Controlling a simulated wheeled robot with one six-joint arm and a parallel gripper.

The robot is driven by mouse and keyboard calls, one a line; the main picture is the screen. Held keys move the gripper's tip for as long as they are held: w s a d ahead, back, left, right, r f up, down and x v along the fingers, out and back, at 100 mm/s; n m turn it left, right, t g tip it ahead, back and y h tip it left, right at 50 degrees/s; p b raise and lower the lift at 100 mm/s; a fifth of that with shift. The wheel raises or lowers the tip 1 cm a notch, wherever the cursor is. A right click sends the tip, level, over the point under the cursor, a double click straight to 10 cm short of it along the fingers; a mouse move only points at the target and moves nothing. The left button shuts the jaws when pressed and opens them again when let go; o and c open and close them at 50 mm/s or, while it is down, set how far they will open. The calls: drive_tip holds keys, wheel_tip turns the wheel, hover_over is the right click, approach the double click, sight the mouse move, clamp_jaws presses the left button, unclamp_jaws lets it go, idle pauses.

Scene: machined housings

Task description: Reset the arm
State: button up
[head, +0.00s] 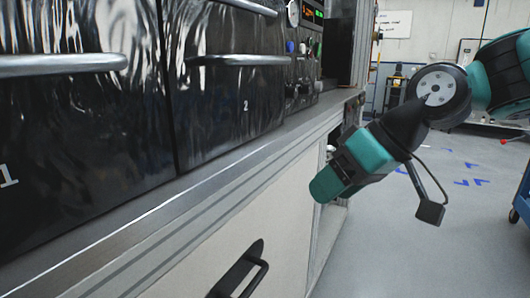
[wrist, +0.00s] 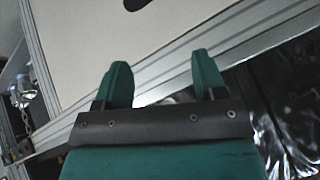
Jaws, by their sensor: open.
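My gripper (wrist: 161,64) shows in the wrist view with two teal fingers held apart and nothing between them. In the head view my gripper (head: 325,187) hangs at the end of my teal and black arm, pointing down and to the left, beside the front of a pale cabinet (head: 215,240). Only its side shows there, and the gap between the fingers is hidden. In the wrist view the cabinet's metal edge (wrist: 260,42) runs slantwise behind the fingers. I cannot tell whether they touch it.
Black glossy doors, marked 1 (head: 75,125) and 2 (head: 225,105), stand above the metal ledge (head: 160,192). A black handle (head: 240,272) sticks out from the cabinet front. A blue cart (head: 522,200) stands at the right edge. Grey floor (head: 420,255) is open right of the cabinet.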

drive_tip(key=s+d+f+g+h, duration=0.15)
drive_tip(key=s+f, duration=0.25)
drive_tip(key=s, duration=0.4)
drive_tip(key=s+d+f+g+h, duration=0.1)
drive_tip(key=s+d+f+h, duration=0.15)
drive_tip(key=s, duration=0.55)
wheel_tip(320, 180, up, 17)
drive_tip(key=m+p, duration=0.1)
drive_tip(key=p, duration=1.6)
drive_tip(key=shift+y+p, duration=0.35)
drive_tip(key=shift+y, duration=0.05)
drive_tip(key=shift+s+d, duration=0.1)
